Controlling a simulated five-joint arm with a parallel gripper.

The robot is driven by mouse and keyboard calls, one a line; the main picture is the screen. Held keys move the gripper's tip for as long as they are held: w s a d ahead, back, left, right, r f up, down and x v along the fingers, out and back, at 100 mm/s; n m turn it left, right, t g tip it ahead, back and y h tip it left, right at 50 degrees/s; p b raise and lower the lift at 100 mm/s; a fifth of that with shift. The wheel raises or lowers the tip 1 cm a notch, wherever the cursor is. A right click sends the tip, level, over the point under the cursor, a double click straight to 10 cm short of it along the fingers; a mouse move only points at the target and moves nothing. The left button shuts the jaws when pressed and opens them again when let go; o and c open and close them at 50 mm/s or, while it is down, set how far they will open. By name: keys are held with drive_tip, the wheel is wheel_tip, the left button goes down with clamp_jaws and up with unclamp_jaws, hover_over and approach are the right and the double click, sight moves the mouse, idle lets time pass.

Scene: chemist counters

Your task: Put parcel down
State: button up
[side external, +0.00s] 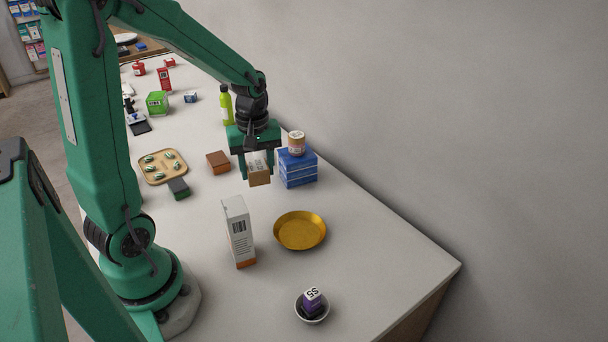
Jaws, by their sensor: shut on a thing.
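My gripper (257,172) points down over the middle of the counter (363,264). It is shut on a small tan cardboard parcel (259,177) with a pale label on its top. The parcel looks held above the counter surface, but its exact height is hard to tell. The green fingers stand at its left and right sides.
A blue box stack (298,170) with a jar (296,142) on top stands close on the right. A brown box (218,162) lies left. In front are a tall white carton (238,230), a gold dish (300,231) and a bowl (299,311) holding a purple cube.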

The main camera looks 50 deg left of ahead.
drive_tip(key=s+a+n, duration=0.3)
drive_tip(key=s+a, duration=0.3)
drive_tip(key=a, duration=0.2)
drive_tip(key=shift+s+f+n, duration=0.15)
drive_tip(key=shift+s+n, duration=0.2)
drive_tip(key=shift+n, duration=0.05)
drive_tip(key=shift+a, duration=0.1)
drive_tip(key=shift+f, duration=2.9)
drive_tip(key=shift+f, duration=2.1)
drive_tip(key=shift+f, duration=0.15)
drive_tip(key=o, duration=1)
drive_tip(key=shift+r, duration=0.2)
